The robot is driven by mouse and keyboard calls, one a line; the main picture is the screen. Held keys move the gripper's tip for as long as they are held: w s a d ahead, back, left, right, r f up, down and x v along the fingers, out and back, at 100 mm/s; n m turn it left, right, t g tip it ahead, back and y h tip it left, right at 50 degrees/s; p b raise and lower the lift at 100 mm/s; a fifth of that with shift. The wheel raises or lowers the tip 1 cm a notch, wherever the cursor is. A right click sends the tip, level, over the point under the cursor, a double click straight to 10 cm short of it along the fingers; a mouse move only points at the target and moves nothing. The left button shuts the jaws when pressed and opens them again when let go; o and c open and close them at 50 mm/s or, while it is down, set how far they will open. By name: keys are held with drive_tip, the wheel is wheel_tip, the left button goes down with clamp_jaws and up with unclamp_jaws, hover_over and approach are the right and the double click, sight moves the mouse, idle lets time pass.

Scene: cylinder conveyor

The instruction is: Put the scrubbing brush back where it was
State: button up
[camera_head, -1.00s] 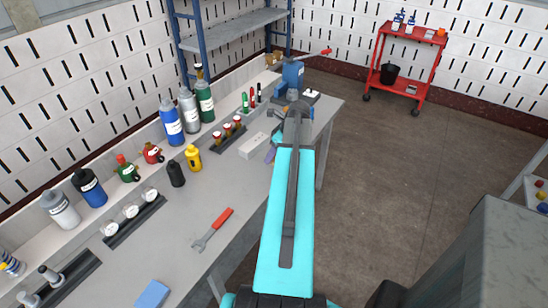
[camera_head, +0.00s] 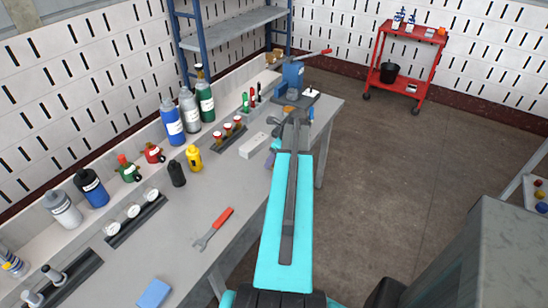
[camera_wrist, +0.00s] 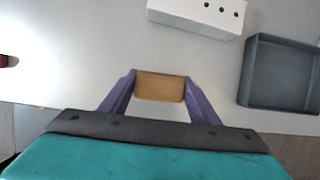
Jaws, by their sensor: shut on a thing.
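The scrubbing brush appears as a plain tan-brown block (camera_wrist: 160,87) in the wrist view. My gripper (camera_wrist: 160,92) has its two purple fingers against the block's left and right sides, shut on it. The brush's underside and bristles are hidden, and I cannot tell how high it is above the bench. In the head view a bit of my purple gripper (camera_head: 270,158) shows left of my arm, just below the white block with holes (camera_head: 253,145). My arm hides the brush there.
The wrist view shows an empty-looking dark grey tray (camera_wrist: 252,75) right of the brush and the white block (camera_wrist: 195,14) above. A blue press (camera_head: 292,78) stands at the bench's far end. Bottles and a red-handled wrench (camera_head: 213,229) are to the left.

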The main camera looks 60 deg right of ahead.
drive_tip(key=shift+f, duration=0.2)
drive_tip(key=o, duration=1)
drive_tip(key=shift+r, duration=0.1)
drive_tip(key=shift+b+v, duration=1)
drive_tip(key=shift+v, duration=5.05)
